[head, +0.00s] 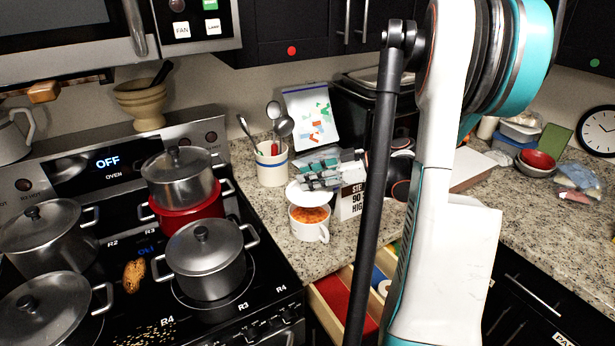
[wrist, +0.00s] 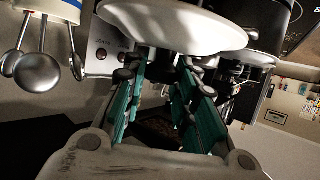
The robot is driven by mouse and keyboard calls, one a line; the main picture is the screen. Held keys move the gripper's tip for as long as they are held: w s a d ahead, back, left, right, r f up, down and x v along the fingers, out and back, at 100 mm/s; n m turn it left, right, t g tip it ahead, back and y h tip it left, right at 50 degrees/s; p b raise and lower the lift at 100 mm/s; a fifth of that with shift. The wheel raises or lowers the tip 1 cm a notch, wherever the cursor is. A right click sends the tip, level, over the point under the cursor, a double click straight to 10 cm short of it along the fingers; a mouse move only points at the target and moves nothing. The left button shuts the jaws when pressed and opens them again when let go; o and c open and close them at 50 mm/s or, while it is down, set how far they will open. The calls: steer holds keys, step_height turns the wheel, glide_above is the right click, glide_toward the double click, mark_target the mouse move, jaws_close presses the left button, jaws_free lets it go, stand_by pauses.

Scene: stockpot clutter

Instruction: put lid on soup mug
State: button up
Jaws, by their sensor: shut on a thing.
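The soup mug (head: 310,231) is white, holds orange soup and stands upright on the granite counter beside the stove. The white lid (head: 300,197) is at the far side of the mug's opening, leaving the orange soup in front uncovered. Whether the lid touches the rim cannot be told. My gripper (head: 318,177), with teal and grey fingers, is shut on the lid from behind and above. In the wrist view the lid (wrist: 175,25) is a broad white disc at the tips of my gripper (wrist: 160,72). The mug is not clearly visible there.
A utensil crock (head: 271,168) stands behind left of the mug, and a lettered box (head: 350,201) close on its right. A steel pot (head: 205,262) sits on the stove to the left. An open drawer (head: 335,300) is below the counter edge.

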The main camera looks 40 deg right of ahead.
mark_target(311, 194)
steer(key=shift+f+b, duration=2.05)
steer(key=shift+f, duration=1.05)
steer(key=o, duration=1.2)
steer(key=shift+c, duration=0.2)
steer(key=shift+r, duration=0.2)
steer(key=shift+r+p, duration=2.3)
steer(key=shift+r, duration=1.1)
